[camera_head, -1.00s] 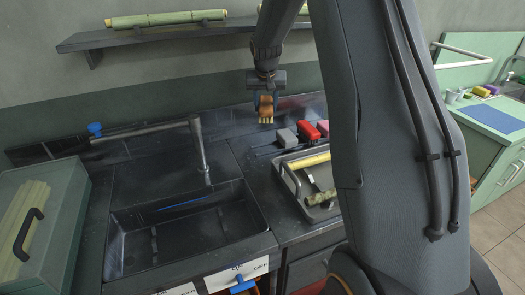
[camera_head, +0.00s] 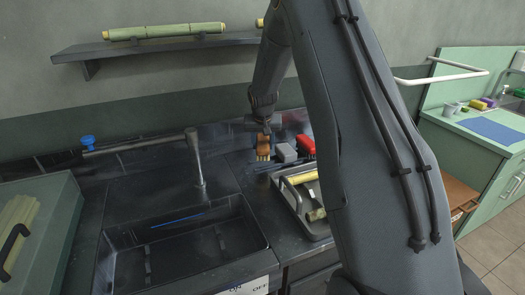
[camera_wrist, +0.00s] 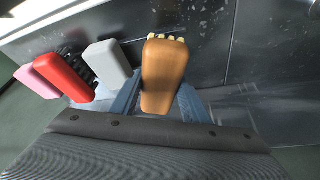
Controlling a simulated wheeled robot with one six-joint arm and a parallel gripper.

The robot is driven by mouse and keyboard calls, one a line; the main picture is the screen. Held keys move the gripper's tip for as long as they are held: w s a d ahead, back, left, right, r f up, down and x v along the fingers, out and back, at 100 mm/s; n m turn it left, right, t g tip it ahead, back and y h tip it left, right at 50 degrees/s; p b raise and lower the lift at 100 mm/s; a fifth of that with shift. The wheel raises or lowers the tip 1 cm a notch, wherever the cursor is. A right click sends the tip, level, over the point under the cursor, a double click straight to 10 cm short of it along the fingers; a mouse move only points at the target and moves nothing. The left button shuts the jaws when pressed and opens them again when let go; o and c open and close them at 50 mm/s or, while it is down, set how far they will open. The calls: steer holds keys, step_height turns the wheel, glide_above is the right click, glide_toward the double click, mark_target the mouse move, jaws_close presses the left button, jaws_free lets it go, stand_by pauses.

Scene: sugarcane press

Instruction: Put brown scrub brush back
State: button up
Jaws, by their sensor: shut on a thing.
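The brown scrub brush (camera_head: 263,148) has an orange-brown body and pale bristles that point down in the head view. My gripper (camera_head: 262,137) is shut on it, just left of the grey brush on the dark counter. In the wrist view the brown brush (camera_wrist: 164,78) sits between the two blue fingers of my gripper (camera_wrist: 158,100). Whether its bristles touch the counter I cannot tell. To its side stand a grey brush (camera_wrist: 107,64), a red brush (camera_wrist: 62,77) and a pink one (camera_wrist: 37,82) in a row.
A tray (camera_head: 309,231) with cane pieces lies right of the sink (camera_head: 182,242), in front of the brushes. A tap (camera_head: 196,160) stands behind the sink. A wall shelf (camera_head: 160,46) holds green cane. A green box (camera_head: 40,236) is at left. Counter left of the brown brush is clear.

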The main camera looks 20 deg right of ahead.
step_height(320, 180, down, 3)
steer(key=shift+f+p, duration=0.1)
steer(key=shift+p, duration=0.3)
steer(key=shift+f, duration=0.15)
steer(key=shift+f+b, duration=0.5)
steer(key=o, duration=1.1)
steer(key=shift+r, duration=0.1)
